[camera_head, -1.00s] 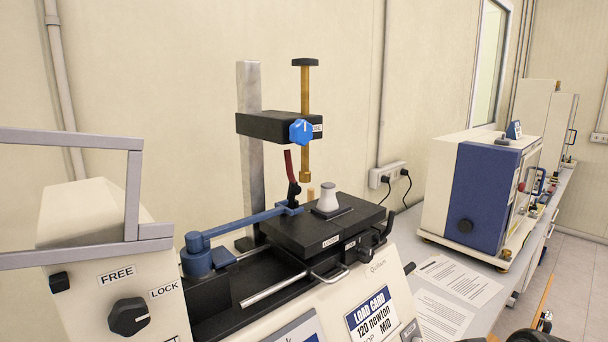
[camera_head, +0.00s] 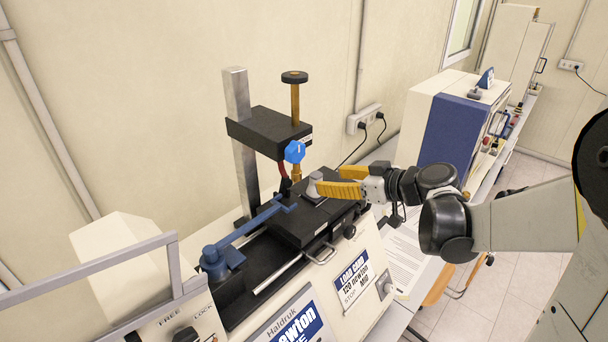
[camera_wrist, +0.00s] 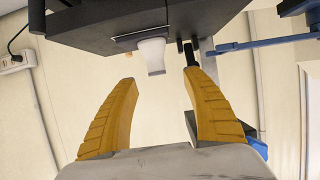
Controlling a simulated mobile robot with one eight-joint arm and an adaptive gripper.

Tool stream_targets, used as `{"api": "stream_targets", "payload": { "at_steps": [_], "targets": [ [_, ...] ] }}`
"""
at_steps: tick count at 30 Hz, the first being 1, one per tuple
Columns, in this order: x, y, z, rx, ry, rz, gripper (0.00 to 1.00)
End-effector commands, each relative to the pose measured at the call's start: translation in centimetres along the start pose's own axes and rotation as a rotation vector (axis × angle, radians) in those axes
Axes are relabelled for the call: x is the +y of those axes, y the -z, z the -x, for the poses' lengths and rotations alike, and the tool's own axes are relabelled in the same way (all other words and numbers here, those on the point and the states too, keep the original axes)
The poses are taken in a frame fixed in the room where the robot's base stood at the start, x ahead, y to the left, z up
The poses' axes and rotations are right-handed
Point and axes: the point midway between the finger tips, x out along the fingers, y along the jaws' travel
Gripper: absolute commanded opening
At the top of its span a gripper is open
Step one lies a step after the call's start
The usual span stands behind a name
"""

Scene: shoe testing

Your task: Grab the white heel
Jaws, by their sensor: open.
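The white heel (camera_head: 314,184) is a small tapered piece standing on the black platform (camera_head: 296,226) of the testing machine. My gripper (camera_head: 330,180) reaches in from the right, its yellow fingers apart around or just beside the heel. In the wrist view the heel (camera_wrist: 152,55) hangs from the platform in the inverted picture, between and just beyond the open fingertips (camera_wrist: 160,77). Nothing is held. Contact with the heel cannot be told.
A black block with a blue knob (camera_head: 294,152) and brass rod (camera_head: 295,105) overhangs behind the heel. A blue lever (camera_head: 245,228) lies left of the platform. A white and blue machine (camera_head: 450,125) stands at the back right. Paper sheets (camera_head: 405,262) lie on the bench.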

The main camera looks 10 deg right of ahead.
Motion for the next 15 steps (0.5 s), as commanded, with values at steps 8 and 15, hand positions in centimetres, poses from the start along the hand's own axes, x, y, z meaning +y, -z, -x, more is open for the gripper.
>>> {"api": "stream_targets", "payload": {
  "at_steps": [8, 15],
  "targets": [
    [0.1, -0.2, -2.6, -0.002, 0.001, 0.000, 0.58],
    [0.6, -0.7, -5.9, -0.001, 0.001, -0.001, 0.58]
  ]
}}
